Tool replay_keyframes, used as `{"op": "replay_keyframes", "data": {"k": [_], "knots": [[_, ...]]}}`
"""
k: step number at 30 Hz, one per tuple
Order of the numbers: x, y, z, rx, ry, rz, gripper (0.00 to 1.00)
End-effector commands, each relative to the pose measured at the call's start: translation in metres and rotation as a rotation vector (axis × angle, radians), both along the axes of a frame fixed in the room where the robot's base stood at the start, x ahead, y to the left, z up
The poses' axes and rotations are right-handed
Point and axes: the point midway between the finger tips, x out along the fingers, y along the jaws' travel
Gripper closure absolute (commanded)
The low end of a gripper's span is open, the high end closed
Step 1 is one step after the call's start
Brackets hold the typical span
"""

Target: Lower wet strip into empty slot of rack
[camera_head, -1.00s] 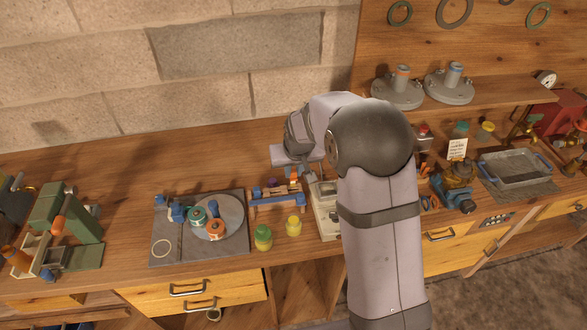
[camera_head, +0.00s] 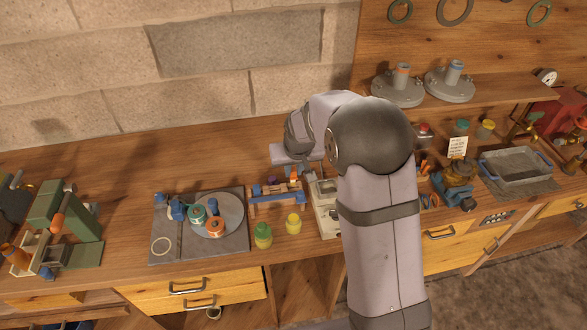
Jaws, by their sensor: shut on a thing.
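A small blue-ended rack (camera_head: 279,193) stands on the bench left of my arm, with small orange and purple pieces at its top. My gripper (camera_head: 294,170) is just above and behind the rack's right end, small and mostly hidden by my own wrist. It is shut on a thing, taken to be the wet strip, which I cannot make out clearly. I cannot tell which slot of the rack is empty or whether the strip touches the rack.
Green (camera_head: 263,236) and yellow (camera_head: 293,223) jars stand in front of the rack. A grey mat (camera_head: 165,225) with a round plate and spools lies to the left. A pale device (camera_head: 327,210) stands close right, partly behind my arm.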

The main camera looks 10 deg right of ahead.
Motion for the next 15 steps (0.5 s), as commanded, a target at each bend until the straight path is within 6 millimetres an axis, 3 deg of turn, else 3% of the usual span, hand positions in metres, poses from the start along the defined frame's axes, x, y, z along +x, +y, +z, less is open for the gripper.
{"op": "replay_keyframes", "data": {"k": [15], "knots": [[0.000,0.000,-0.014,0.000,0.000,0.000,1.00]]}}
